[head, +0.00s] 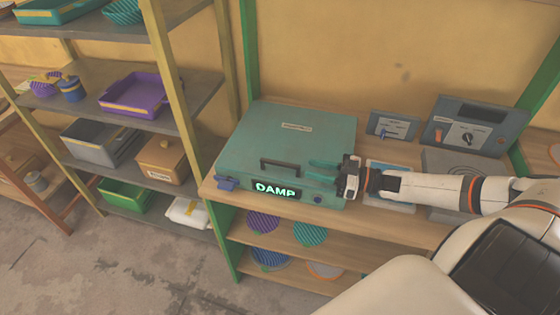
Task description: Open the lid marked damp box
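The damp box (290,142) is a teal case on the bench top, with a glowing "DAMP" sign (276,189) at its front. Its lid looks closed. A dark bar handle (279,162) is at the lid's front edge. My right gripper (309,169) comes in from the right, over the front right part of the lid. My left gripper is out of view.
A small blue part (227,184) sits at the box's front left corner. A small switch panel (392,126) and a control box with a knob (474,126) stand to the right. Shelves with trays, including a purple tray (146,94), stand left. Patterned round items lie below the bench top.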

